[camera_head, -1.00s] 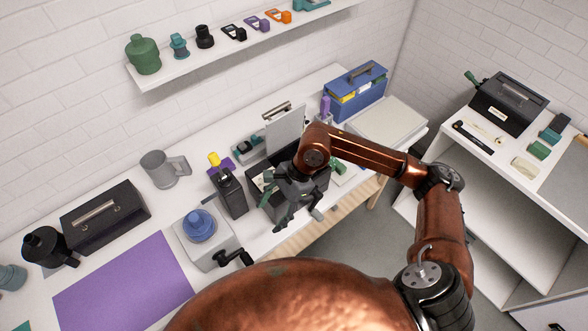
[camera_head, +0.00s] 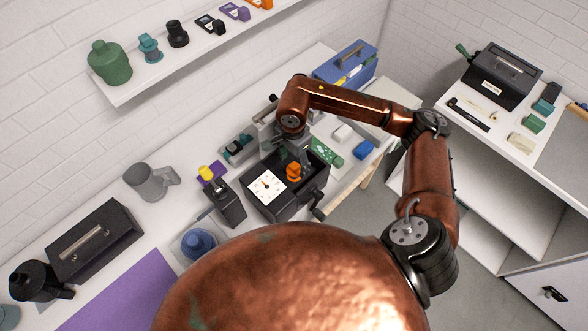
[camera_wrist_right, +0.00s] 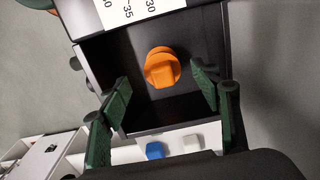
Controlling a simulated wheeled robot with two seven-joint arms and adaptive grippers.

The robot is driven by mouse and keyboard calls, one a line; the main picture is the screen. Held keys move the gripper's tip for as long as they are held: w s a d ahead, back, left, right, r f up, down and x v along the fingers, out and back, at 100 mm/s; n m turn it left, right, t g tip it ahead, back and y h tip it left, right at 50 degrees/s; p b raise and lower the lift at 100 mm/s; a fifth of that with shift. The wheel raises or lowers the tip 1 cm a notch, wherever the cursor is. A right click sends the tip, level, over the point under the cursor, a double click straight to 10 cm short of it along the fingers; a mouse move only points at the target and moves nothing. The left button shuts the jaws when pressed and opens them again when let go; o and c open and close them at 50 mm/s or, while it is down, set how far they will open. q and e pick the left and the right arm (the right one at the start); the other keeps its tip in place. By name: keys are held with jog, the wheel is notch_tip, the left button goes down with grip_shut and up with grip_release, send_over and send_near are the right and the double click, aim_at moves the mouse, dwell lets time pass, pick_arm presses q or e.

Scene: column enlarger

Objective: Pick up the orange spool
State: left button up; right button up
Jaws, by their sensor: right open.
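The orange spool (camera_head: 293,172) sits in the open compartment of a black box (camera_head: 284,209) with a white dial. In the right wrist view the spool (camera_wrist_right: 162,68) is near the top middle, against the dark compartment floor. My right gripper (camera_wrist_right: 160,95) is open, with its green fingers spread to the left and right of the spool and nothing between their tips. In the head view the right gripper (camera_head: 300,153) hangs over the back of the box, partly hidden by my own arm. My left gripper is out of view.
The box walls (camera_wrist_right: 92,72) surround the spool closely. A black bottle with a yellow top (camera_head: 227,200) stands left of the box. A blue block (camera_head: 363,150) and a white block (camera_head: 343,132) lie to its right. A blue toolbox (camera_head: 345,65) stands behind.

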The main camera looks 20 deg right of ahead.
aim_at(294, 165)
jog(key=f, duration=0.1)
jog(key=f+p, duration=0.1)
jog(key=f, duration=0.1)
jog(key=shift+w+d+f, duration=0.2)
jog(key=shift+w+f, duration=0.05)
jog(key=shift+f, duration=0.65)
jog(key=shift+s, duration=0.1)
jog(key=c, duration=1.2)
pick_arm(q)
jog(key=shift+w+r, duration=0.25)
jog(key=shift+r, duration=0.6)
pick_arm(e)
jog(key=shift+c, duration=0.3)
